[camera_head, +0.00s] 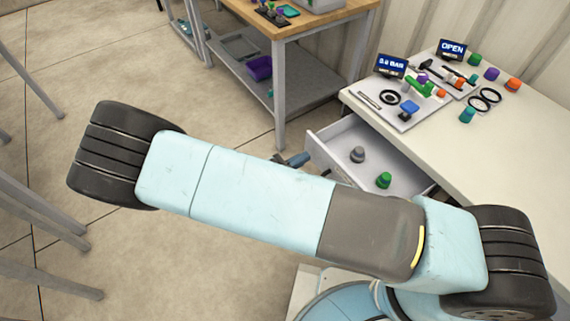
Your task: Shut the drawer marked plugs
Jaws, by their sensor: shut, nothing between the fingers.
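An open drawer (322,158) sticks out from under the pale worktop at right, toward the left. A grey plug (357,154) and a green plug (383,180) stand inside it. Its front's outer face is turned away, so no label can be read, and my arm covers its near part. My gripper (298,159) shows as a small dark blue-grey piece just outside the drawer front, behind my pale blue arm. It is shut and empty. Whether it touches the front cannot be told.
The pale worktop (513,140) carries a board with a valve and fittings, black rings, coloured plugs and two small displays, one reading OPEN. A wooden-topped table (285,25) with a lower shelf stands behind. Floor left of the drawer is clear.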

